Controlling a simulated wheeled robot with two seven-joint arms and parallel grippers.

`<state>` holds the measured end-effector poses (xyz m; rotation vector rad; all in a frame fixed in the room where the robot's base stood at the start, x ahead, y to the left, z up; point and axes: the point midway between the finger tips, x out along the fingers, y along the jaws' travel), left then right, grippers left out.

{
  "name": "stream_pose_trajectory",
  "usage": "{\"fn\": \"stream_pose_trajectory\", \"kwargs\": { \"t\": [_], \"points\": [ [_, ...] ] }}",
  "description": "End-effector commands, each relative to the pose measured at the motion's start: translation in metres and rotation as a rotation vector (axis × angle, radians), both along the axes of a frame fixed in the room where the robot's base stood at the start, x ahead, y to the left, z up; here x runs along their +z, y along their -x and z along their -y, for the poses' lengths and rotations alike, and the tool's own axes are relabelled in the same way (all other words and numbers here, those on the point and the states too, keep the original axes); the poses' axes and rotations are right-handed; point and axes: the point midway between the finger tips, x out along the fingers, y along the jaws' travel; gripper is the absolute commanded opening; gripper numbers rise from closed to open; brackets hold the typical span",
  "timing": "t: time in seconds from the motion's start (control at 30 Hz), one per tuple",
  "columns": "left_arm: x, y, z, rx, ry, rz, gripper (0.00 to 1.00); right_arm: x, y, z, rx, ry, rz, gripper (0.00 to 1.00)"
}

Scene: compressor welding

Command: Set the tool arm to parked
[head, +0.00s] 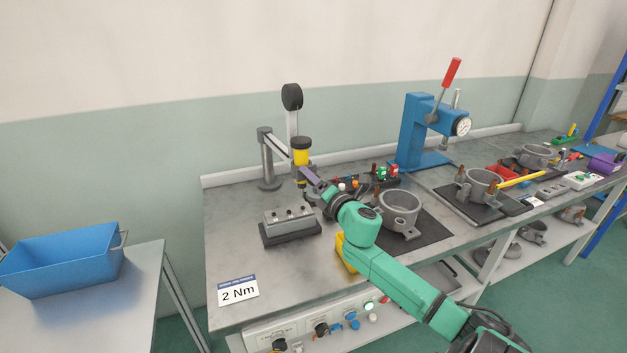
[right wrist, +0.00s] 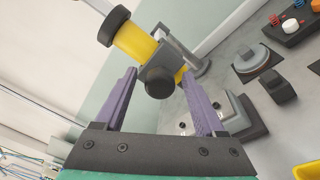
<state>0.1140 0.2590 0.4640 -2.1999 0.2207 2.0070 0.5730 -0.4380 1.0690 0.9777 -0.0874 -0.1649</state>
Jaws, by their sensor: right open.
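The tool arm (head: 278,145) is a grey post with a jointed link at the back left of the bench. A yellow and black driver (head: 301,157) hangs upright from its end. In the right wrist view the yellow driver (right wrist: 135,42) lies across the space at my fingertips, with a dark round part between the fingers. My right gripper (head: 309,176) has purple fingers and is open beside the driver's lower part. In the right wrist view the fingers (right wrist: 160,74) stand on either side of the driver; whether they touch it I cannot tell. My left gripper is out of view.
A grey block with several studs (head: 288,217) sits on a dark base just left of my gripper. A grey pot-shaped housing (head: 399,208) stands on a dark mat to the right. A blue press (head: 415,135) stands behind. The bench's front left, around the 2 Nm card (head: 238,291), is mostly clear.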

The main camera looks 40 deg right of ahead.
Motion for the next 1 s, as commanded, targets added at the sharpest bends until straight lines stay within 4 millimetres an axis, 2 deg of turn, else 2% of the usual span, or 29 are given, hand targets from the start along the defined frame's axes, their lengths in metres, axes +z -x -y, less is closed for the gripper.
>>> {"fn": "stream_pose_trajectory", "kwargs": {
  "t": [0.03,0.17,0.2,0.23,1.0],
  "points": [
    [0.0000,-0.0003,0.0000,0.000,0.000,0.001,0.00,-0.0001,0.0001,0.0000,0.000,0.000,0.000,0.72],
    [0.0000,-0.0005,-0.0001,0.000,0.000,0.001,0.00,0.0000,0.0003,0.0001,0.000,0.000,0.000,0.22],
    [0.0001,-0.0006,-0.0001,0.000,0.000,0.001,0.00,0.0000,0.0003,0.0001,0.000,-0.001,0.000,0.07],
    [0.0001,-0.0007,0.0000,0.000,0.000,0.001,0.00,-0.0001,0.0004,0.0001,0.000,0.000,0.000,0.00],
    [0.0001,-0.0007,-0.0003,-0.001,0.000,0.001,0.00,-0.0006,0.0005,0.0002,-0.001,-0.001,-0.001,0.00]
  ]
}}
